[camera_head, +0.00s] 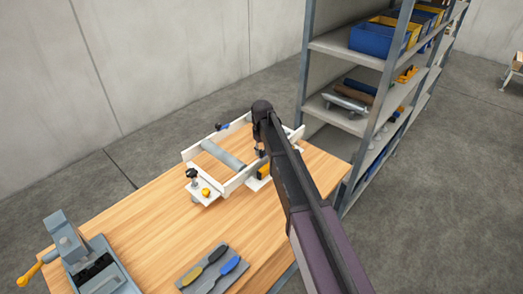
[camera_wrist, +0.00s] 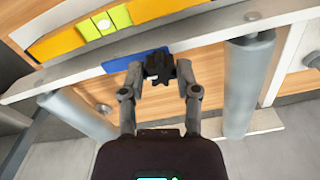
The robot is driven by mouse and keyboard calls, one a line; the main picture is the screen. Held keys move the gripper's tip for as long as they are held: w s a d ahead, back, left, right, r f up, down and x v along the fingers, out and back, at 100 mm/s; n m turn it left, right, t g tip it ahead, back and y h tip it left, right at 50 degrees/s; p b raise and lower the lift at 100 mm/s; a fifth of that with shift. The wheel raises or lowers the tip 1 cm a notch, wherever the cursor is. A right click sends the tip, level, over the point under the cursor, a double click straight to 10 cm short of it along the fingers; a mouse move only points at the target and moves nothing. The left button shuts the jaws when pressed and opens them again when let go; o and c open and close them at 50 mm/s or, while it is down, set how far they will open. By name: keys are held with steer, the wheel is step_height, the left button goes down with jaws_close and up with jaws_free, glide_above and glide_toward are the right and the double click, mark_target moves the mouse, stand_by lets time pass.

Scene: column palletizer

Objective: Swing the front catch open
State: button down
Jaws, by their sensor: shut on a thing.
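My gripper (camera_wrist: 161,74) has its two fingers on either side of a black lobed knob (camera_wrist: 160,66) in the wrist view, shut on it. A blue plate (camera_wrist: 125,61) lies right behind the knob, against the rail of the white frame (camera_wrist: 65,78). I cannot tell which part is the front catch; the knob and blue plate may belong to it. In the head view my gripper (camera_head: 261,152) points down at the white frame (camera_head: 238,180) on the wooden bench, and my arm hides what it holds.
Grey rollers (camera_wrist: 247,85) span the frame. A yellow bar with a green vial (camera_wrist: 103,23) lies beyond the rail. On the bench are a vise (camera_head: 85,255) and a tool tray (camera_head: 213,270). A shelf rack (camera_head: 345,45) stands close behind, on the right.

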steer(key=shift+m, duration=0.3)
steer(key=m, duration=0.9)
steer(key=shift+m, duration=0.3)
steer(key=shift+c, duration=1.7)
jaws_free()
